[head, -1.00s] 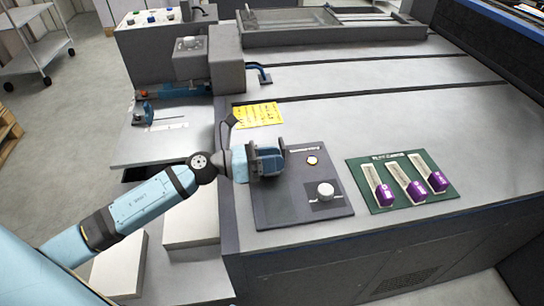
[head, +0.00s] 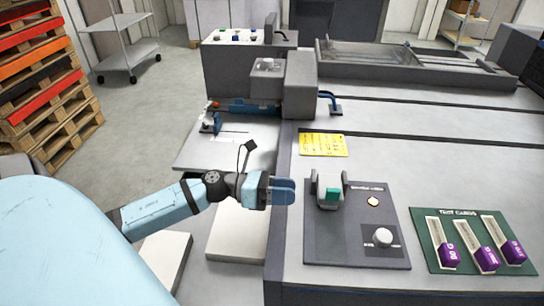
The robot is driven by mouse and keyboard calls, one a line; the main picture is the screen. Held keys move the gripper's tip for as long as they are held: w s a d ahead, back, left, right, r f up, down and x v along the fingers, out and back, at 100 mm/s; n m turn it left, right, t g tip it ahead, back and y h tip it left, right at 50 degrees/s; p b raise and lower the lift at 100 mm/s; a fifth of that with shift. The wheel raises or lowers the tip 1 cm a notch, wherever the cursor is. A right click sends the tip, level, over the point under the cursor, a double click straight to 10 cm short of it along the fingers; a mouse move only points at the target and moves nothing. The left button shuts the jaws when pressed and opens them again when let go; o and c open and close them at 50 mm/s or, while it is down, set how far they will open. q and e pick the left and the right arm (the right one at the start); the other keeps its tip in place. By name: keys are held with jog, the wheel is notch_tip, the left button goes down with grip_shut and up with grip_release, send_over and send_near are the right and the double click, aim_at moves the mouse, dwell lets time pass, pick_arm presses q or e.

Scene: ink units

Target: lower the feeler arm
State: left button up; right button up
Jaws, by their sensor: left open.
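A blue bar (head: 238,107) with a red end reaches left from the grey housing above the side shelf; it may be the feeler arm, but no label shows this. A second blue bent lever (head: 333,101) is on the housing's right side. My left gripper (head: 284,191) is open and empty at the machine's left edge, below and right of the blue bar and well apart from it. It is just left of a grey bracket with a teal-green lever (head: 332,196) on the dark control panel (head: 347,250). My right gripper is not in view.
The panel also has a white knob (head: 383,237) and a lit button (head: 373,201). A yellow note (head: 323,145) lies behind it. A green test cards board (head: 440,262) with purple-ended cards is at right. Pallets (head: 50,90) and a cart (head: 125,50) stand at back left.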

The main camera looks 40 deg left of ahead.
pick_arm(q)
jog(key=shift+v, duration=1.15)
jog(key=shift+s+a+r, duration=0.3)
jog(key=shift+a+r, duration=0.05)
